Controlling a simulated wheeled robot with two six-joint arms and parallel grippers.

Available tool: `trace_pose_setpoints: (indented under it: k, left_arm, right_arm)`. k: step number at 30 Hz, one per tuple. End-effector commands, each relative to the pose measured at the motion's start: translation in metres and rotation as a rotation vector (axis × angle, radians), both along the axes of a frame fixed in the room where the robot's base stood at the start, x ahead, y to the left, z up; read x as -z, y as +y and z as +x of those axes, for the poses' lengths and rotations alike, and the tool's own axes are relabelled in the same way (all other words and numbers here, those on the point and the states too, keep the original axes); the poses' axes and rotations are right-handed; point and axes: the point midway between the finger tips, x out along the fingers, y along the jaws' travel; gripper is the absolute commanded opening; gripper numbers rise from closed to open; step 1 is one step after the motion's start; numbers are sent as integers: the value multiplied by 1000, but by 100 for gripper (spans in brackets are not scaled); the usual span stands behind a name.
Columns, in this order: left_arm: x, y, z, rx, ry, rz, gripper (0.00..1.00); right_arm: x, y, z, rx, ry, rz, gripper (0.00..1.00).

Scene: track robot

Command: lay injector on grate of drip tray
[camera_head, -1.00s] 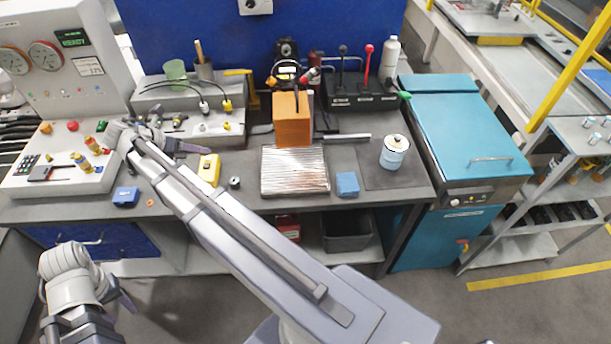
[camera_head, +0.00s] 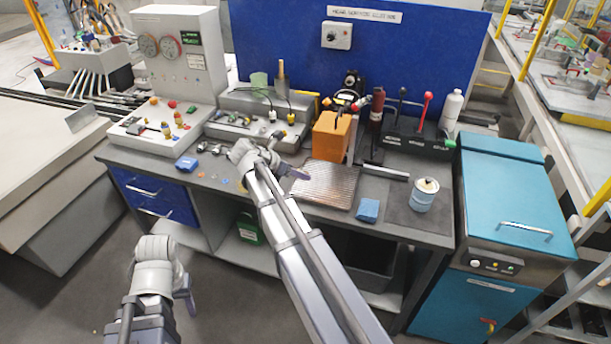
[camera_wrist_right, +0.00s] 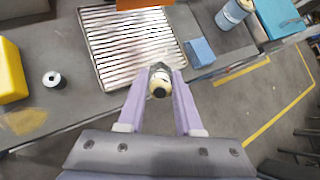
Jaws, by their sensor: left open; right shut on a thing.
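The drip tray with its ribbed metal grate (camera_head: 325,184) lies on the bench in front of the orange block; the bare grate also fills the upper middle of the right wrist view (camera_wrist_right: 125,45). My right gripper (camera_head: 298,172) is near the tray's left side in the head view. In the right wrist view its lavender fingers (camera_wrist_right: 160,92) are shut on the injector (camera_wrist_right: 159,83), a small part with a dark metal body and a cream end. The injector appears by the grate's near right corner there; its height is unclear. My left gripper (camera_head: 187,288) is open and empty, low in front of the bench.
A blue block (camera_head: 368,210) lies right of the tray, with a labelled can (camera_head: 424,195) beyond it. The orange block (camera_head: 333,136) stands behind the tray. In the wrist view a yellow box (camera_wrist_right: 10,72) and a small spool (camera_wrist_right: 53,79) lie left of the tray.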

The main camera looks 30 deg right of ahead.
Motion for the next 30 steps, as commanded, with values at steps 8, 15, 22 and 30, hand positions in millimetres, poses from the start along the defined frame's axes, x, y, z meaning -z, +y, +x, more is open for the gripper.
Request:
trace_pose_setpoints:
  k: [8,15,22,30]
  left_arm:
    - [72,0,0,-1,0,0,50]
    - [91,0,0,-1,0,0,50]
    - [91,0,0,-1,0,0,50]
    - [102,0,0,-1,0,0,50]
  right_arm:
    - [43,-40,47,-220,-342,-75,0]
    - [45,-48,68,-327,-499,-83,0]
    - [42,-48,72,-343,-523,-83,0]
    - [53,-48,72,-342,-521,-82,0]
